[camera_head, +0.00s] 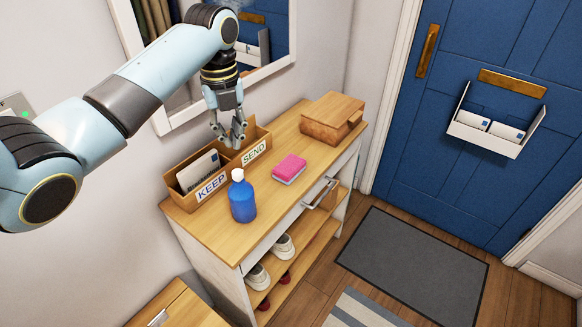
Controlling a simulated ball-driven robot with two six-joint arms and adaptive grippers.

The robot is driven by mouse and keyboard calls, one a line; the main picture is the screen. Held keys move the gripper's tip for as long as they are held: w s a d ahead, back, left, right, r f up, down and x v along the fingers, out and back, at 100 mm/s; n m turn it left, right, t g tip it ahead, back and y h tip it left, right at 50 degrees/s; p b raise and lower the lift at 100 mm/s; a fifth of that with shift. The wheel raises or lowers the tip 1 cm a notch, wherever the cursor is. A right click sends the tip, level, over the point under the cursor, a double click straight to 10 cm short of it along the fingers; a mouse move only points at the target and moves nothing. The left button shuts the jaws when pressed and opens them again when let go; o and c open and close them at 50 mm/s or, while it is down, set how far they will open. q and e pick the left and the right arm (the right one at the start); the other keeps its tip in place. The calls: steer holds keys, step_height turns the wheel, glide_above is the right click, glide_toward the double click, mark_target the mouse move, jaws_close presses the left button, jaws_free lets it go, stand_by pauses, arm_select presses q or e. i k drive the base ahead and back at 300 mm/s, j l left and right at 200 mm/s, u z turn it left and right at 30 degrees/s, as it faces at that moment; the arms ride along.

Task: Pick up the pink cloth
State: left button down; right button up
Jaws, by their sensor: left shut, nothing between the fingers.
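The pink cloth (289,168) is a small, thick folded block lying flat on the wooden top of the cabinet, right of the blue bottle. My left gripper (235,142) points down at the organizer's SEND compartment, left of and behind the cloth and apart from it. Its fingers are shut with nothing between them. I cannot tell whether the fingertips are above the compartment or inside it. My right gripper is not in view.
The wooden organizer (186,202) has KEEP and SEND labels, with envelopes in KEEP. A blue bottle (242,198) stands in front of it. A wooden box (331,118) sits at the far end. The cabinet top (262,222) is bare around the cloth.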

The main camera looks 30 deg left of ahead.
mark_target(289, 169)
steer(key=k+l, duration=0.75)
steer(key=l, duration=0.2)
